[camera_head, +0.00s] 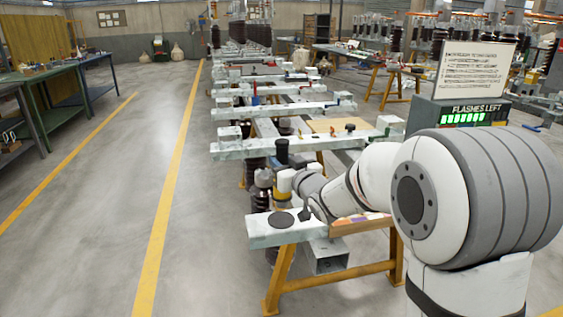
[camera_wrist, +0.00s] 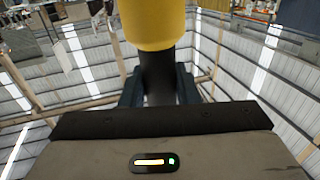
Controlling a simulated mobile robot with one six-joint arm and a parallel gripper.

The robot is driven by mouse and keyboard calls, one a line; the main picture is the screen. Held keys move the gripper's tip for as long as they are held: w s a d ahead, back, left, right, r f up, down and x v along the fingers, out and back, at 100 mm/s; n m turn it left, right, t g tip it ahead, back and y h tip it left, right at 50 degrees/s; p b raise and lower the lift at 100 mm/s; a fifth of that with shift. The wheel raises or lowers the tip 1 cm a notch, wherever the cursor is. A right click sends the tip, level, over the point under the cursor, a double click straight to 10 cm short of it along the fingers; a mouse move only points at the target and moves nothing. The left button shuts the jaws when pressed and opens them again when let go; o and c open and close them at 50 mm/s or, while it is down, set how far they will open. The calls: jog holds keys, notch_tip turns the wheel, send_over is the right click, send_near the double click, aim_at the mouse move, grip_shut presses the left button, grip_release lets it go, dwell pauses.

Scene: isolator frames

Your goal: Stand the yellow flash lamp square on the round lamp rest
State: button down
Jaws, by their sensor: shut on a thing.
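The yellow flash lamp (camera_head: 285,181) shows in the head view at the far end of my arm, above the near beam. In the wrist view its yellow body (camera_wrist: 153,22) fills the top middle, with a dark stem below it in the picture. My gripper (camera_wrist: 159,88) is shut on this dark stem, one finger on each side. The round lamp rest appears to be the dark flat disc (camera_head: 281,220) on the left end of the near beam. The lamp looks apart from the disc, behind it in the head view. The lamp's lower end is not clear.
The pale near beam (camera_head: 258,236) rests on a yellow trestle (camera_head: 272,293). A small dark piece (camera_head: 305,213) is right of the disc. A ribbed insulator (camera_head: 263,182) stands close behind. A flash counter (camera_head: 463,115) is at right. Floor at left is clear.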

jog(key=shift+s+a+f, duration=0.15)
jog(key=shift+f, duration=0.5)
jog(key=shift+f+b, duration=0.45)
jog(key=shift+f, duration=1.05)
jog(key=c, duration=1.5)
grip_release()
jog(key=shift+f, duration=0.25)
jog(key=shift+c, duration=0.2)
jog(key=o, duration=0.4)
jog(key=shift+o, duration=0.2)
jog(key=shift+r, duration=0.1)
